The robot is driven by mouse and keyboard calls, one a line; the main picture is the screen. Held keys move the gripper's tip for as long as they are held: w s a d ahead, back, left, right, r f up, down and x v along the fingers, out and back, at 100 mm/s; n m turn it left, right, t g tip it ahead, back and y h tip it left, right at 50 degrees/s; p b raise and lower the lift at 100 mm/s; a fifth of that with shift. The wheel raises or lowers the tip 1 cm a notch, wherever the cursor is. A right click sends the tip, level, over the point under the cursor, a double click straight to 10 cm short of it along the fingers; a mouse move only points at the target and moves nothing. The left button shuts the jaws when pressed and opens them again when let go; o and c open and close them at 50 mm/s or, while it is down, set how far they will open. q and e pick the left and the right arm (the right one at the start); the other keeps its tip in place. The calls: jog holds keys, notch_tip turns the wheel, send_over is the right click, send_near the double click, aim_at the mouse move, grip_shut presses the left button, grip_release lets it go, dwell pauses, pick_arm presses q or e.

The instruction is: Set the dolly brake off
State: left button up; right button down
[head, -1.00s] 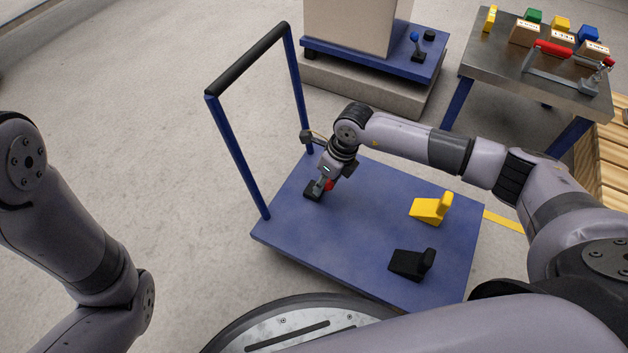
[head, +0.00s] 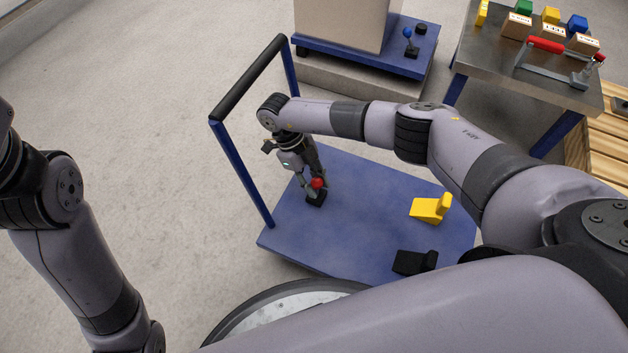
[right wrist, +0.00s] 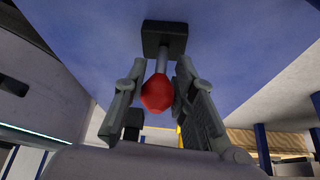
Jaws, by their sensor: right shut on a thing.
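The blue dolly (head: 345,240) stands on the floor in front of me, with a black-topped push handle (head: 250,80) on its left side. Its brake lever has a red knob (head: 317,183) on a short stem over a black base (head: 316,198) fixed to the deck. My right gripper (head: 314,185) comes down from above and is shut on the red knob. In the right wrist view the red knob (right wrist: 157,93) sits between the two fingers, with the stem running to the black base (right wrist: 165,38). My left arm shows at the left, but its gripper is out of view.
A yellow wedge (head: 428,210) and a black wedge (head: 412,262) lie on the deck's right part. Behind stands another blue platform (head: 385,62) with a blue-knobbed lever (head: 408,33) and a large box. A metal table (head: 490,60) with small blocks stands back right.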

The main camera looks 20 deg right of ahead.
dwell(0.3)
jog(key=c, duration=1.4)
grip_release()
